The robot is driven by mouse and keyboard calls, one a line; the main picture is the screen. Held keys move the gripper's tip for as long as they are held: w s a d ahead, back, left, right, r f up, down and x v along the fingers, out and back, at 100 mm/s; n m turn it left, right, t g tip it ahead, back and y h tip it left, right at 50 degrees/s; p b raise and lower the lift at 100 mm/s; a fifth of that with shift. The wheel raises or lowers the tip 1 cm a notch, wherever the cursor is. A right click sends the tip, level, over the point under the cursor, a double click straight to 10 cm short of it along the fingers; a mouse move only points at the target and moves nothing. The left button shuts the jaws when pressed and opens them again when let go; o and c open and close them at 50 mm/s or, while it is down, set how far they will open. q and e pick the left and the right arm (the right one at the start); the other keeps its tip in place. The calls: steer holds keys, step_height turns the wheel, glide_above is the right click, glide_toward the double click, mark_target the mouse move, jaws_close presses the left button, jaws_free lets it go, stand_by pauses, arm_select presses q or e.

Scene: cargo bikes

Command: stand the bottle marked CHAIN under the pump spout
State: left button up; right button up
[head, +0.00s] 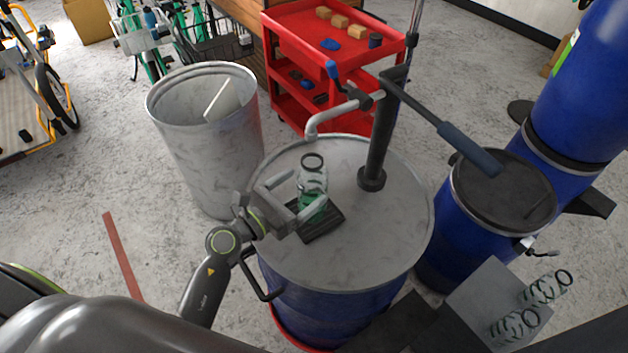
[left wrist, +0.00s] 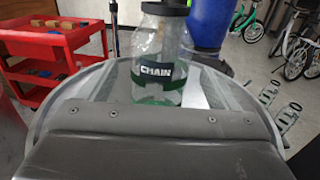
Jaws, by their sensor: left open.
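The bottle marked CHAIN (head: 312,185) is clear with a green band and a dark ring at its neck. It stands upright on the dark drip tray (head: 322,226) on the drum lid (head: 390,230), in front of the pump spout (head: 312,130). From the head view I cannot tell whether it is exactly beneath the outlet. My left gripper (head: 292,205) is open, its fingers beside the bottle. In the left wrist view the CHAIN label (left wrist: 158,70) faces the camera, beyond my gripper. My right gripper is not in view.
The black pump column (head: 380,130) and its long handle (head: 440,120) rise behind the bottle. A grey bin (head: 205,140), a red cart (head: 285,45) and blue drums (head: 445,230) stand around.

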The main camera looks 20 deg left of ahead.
arm_select(q)
steer(key=b+v, duration=0.1)
steer(key=v, duration=0.5)
steer(key=shift+s, duration=0.35)
steer(key=shift+a, duration=0.15)
